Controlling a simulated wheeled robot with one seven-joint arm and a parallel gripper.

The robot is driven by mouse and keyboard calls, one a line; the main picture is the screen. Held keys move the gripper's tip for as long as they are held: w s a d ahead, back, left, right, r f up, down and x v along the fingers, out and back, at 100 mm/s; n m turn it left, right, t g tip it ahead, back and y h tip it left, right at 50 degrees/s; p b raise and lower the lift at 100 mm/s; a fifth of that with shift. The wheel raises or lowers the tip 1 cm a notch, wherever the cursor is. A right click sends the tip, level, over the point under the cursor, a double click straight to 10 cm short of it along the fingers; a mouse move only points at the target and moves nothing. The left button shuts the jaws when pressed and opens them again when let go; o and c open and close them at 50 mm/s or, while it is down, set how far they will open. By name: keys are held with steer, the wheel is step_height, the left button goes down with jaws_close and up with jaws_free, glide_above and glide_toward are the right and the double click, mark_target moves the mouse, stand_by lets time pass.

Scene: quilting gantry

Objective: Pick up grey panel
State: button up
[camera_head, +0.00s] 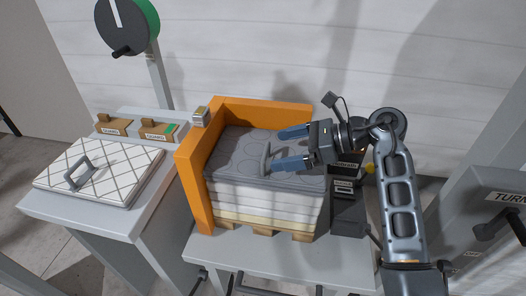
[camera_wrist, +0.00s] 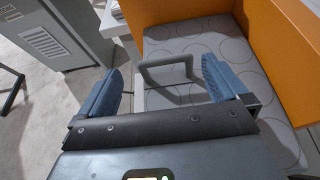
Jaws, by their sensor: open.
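The grey panel (camera_head: 240,148) lies flat on top of a stack of white and cream panels, with faint circles on its surface. It also shows in the wrist view (camera_wrist: 215,45). A grey handle (camera_head: 265,158) stands up near its middle. In the wrist view the handle (camera_wrist: 165,72) lies ahead, between the lines of my two blue fingers. My gripper (camera_head: 284,150) is open and empty, above the panel, with its fingers pointing left toward the handle. I cannot tell whether a finger touches the handle.
An orange corner guard (camera_head: 193,190) walls the stack at its left and back. A white quilted panel (camera_head: 100,170) with a handle lies on the left table. Labelled blocks (camera_head: 158,130) stand behind it. Dark boxes (camera_head: 347,205) stand right of the stack.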

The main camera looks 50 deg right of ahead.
mark_target(259, 165)
steer(key=shift+d+f+p+x, duration=0.15)
steer(key=shift+x, duration=1.1)
steer(key=shift+d+f+p+x, duration=0.1)
steer(key=shift+f+p+x, duration=0.1)
steer(key=shift+x, duration=1.05)
steer(key=shift+d+f+p+x, duration=0.1)
steer(key=shift+d+p+x, duration=0.05)
steer(key=shift+x, duration=1.1)
steer(key=c, duration=1.3)
